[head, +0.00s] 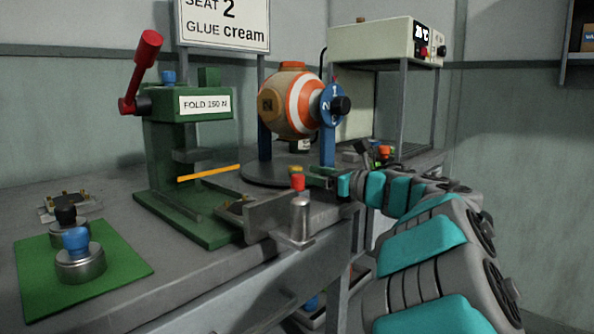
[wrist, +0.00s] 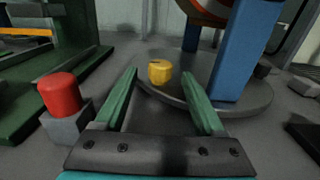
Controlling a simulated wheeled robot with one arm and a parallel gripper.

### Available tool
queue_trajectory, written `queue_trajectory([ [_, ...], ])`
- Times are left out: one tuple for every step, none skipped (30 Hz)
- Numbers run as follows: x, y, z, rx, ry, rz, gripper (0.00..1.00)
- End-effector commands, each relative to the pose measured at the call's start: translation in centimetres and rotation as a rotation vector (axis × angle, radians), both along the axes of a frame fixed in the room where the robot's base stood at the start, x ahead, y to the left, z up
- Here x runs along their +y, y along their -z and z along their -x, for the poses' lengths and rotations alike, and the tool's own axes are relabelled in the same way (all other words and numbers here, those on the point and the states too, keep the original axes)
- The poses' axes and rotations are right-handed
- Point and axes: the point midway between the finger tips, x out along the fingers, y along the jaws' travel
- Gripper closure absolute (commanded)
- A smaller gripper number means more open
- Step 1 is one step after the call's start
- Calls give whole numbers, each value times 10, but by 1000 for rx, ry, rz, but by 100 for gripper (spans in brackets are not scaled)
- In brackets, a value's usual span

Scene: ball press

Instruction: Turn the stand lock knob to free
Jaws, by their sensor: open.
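A faceted yellow knob (wrist: 159,71) sits at the near edge of the round grey stand base (wrist: 245,100) in the wrist view. A short dark mark shows on its top. The stand (head: 265,172) holds an orange and white striped ball (head: 300,104) between blue posts. My gripper (wrist: 163,84) is open, its two green fingers apart and pointing at the knob. The knob lies between and just beyond the fingertips, apparently untouched. In the head view my gripper (head: 322,176) is low beside the stand.
A red cap (wrist: 60,93) on a grey block stands close left of my fingers. A green press (head: 190,150) with a red lever stands left of the stand. A blue post (wrist: 246,50) rises close to my right finger. Bare bench lies between my fingers.

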Motion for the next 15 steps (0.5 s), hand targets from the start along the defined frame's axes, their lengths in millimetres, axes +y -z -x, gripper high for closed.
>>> queue_trajectory([
  [8, 0, -5, 0, -5, -1, 29],
  [11, 0, -8, 1, -3, -2, 29],
  [16, 1, -13, 3, -2, -3, 29],
  [19, 1, -15, 3, -2, -4, 29],
  [22, 1, -18, 3, -3, -4, 29],
  [26, 1, -20, 3, -3, -4, 29],
  [28, 0, -22, 2, -2, -4, 29],
  [30, 0, -24, 1, -1, -3, 29],
  [33, 0, -26, 1, 0, -3, 29],
  [34, -1, -27, 0, 1, -4, 29],
  [35, -1, -28, 0, 1, -4, 29],
  [37, -1, -29, 0, 1, -4, 29],
  [37, -1, -29, 0, 1, -4, 29],
  [38, -1, -30, 0, 1, -4, 29],
  [38, -1, -30, 1, 1, -4, 29],
])
